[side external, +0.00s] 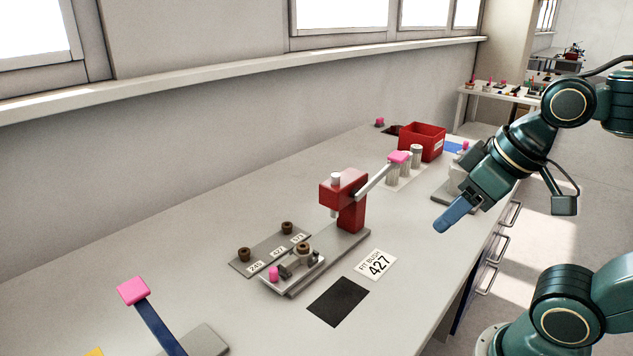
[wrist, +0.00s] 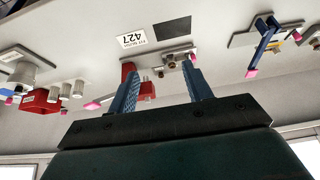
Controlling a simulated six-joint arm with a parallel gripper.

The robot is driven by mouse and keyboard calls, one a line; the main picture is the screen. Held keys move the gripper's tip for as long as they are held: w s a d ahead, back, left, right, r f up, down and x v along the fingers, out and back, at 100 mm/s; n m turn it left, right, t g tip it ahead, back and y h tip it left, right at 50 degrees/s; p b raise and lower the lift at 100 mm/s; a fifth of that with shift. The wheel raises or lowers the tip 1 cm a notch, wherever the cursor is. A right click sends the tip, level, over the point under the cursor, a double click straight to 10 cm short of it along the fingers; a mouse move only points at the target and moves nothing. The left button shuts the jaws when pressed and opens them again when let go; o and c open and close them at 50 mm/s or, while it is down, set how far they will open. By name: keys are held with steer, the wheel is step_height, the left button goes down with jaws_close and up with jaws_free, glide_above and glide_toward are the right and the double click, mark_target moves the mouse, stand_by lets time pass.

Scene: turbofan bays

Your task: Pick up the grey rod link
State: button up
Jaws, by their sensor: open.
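A small grey part that looks like the rod link (side external: 298,262) lies in the fixture at the front end of the red press's grey base, beside a pink knob (side external: 273,272). A brown bush shows at its far end; its outline is too small to make out fully. In the wrist view the fixture (wrist: 178,58) appears beyond and between my fingertips. My gripper (side external: 442,226) is open and empty, in the air to the right of the press. Its two blue fingers (wrist: 160,70) stand apart in the wrist view, with nothing between them.
The red press (side external: 350,205) has a lever with a pink end (side external: 398,157). A plate of brown bushes (side external: 262,250) lies left of it. A label reading 427 (side external: 377,264) and a black mat (side external: 338,301) lie in front. A red bin (side external: 422,140) stands behind.

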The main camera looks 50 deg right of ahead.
steer(key=w+a+r+m+g+y, duration=0.1)
steer(key=w+m, duration=0.4)
steer(key=w, duration=0.3)
steer(key=w+a+r+m+g+y, duration=0.15)
steer(key=w+m, duration=0.25)
steer(key=w, duration=0.5)
steer(key=w+d+f+m+g+y, duration=0.1)
steer(key=w+d+f+m, duration=0.1)
steer(key=w+f+m, duration=0.2)
steer(key=w+d+f+m+g+y, duration=0.1)
steer(key=w+d+f+m+g, duration=0.1)
steer(key=w+f+m, duration=0.3)
steer(key=w+f, duration=0.2)
steer(key=w, duration=0.2)
steer(key=shift+w+d+f, duration=0.25)
steer(key=shift+d+f, duration=0.1)
steer(key=shift+f, duration=0.1)
